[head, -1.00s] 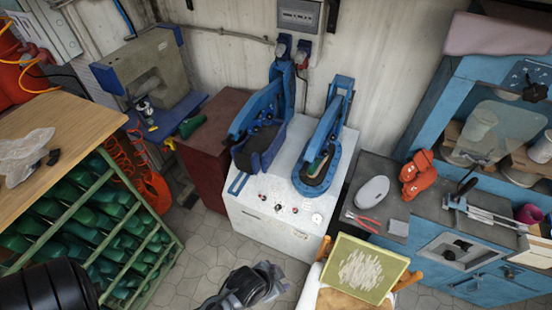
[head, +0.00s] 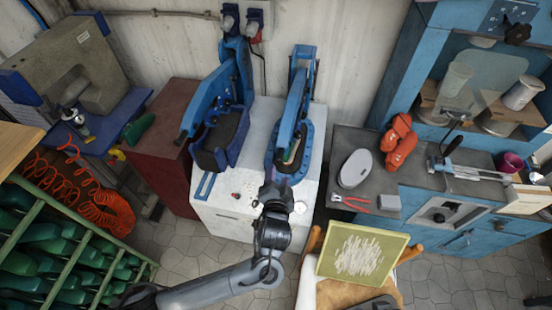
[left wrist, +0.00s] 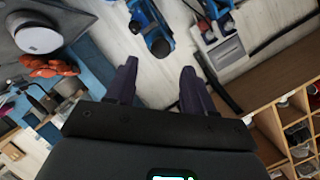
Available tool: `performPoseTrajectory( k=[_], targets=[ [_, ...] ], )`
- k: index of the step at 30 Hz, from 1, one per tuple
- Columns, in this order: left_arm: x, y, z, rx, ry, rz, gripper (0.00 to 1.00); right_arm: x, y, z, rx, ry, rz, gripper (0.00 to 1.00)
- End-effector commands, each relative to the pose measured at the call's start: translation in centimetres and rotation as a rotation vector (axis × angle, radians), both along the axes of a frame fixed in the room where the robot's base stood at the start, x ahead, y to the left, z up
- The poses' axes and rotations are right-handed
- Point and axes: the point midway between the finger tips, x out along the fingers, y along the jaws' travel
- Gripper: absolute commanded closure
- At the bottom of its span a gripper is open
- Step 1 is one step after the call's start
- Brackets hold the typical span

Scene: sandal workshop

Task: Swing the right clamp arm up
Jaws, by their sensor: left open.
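The right clamp arm (head: 296,105) is a blue lever on the right-hand press of the white cabinet (head: 235,222). My left gripper (head: 275,186) is over the cabinet's front edge, just in front of that base and apparently apart from the lever. In the left wrist view my open fingers (left wrist: 156,82) have empty space between them; the blue press (left wrist: 152,25) shows beyond them. My right gripper is not in view.
The left press (head: 222,115) with its own blue arm stands close beside. A dark bench (head: 340,145) with pliers (head: 350,203) and a grey oval (head: 355,168) is at the right. A chair with a yellow-framed tray (head: 322,265) stands in front.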

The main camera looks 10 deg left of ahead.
Motion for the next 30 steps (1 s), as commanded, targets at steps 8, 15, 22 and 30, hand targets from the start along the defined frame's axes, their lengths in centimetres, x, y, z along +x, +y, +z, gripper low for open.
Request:
performPoseTrajectory(
  k=[8,15,22,30],
  targets=[
    [3.9,0.4,-1.0,0.001,-0.001,0.003,0.47,0.3,0.0,0.1,0.000,-0.007,0.000,0.57],
    [7.4,0.6,-2.0,0.000,0.001,0.003,0.47,0.3,0.0,0.0,-0.001,-0.009,0.001,0.57],
    [9.2,0.7,-2.6,-0.003,0.000,0.002,0.47,0.4,-0.1,0.0,-0.003,-0.010,0.003,0.57],
    [9.6,0.7,-2.7,-0.003,0.003,0.001,0.47,0.4,-0.1,0.0,-0.004,-0.010,0.003,0.57]
  ],
)
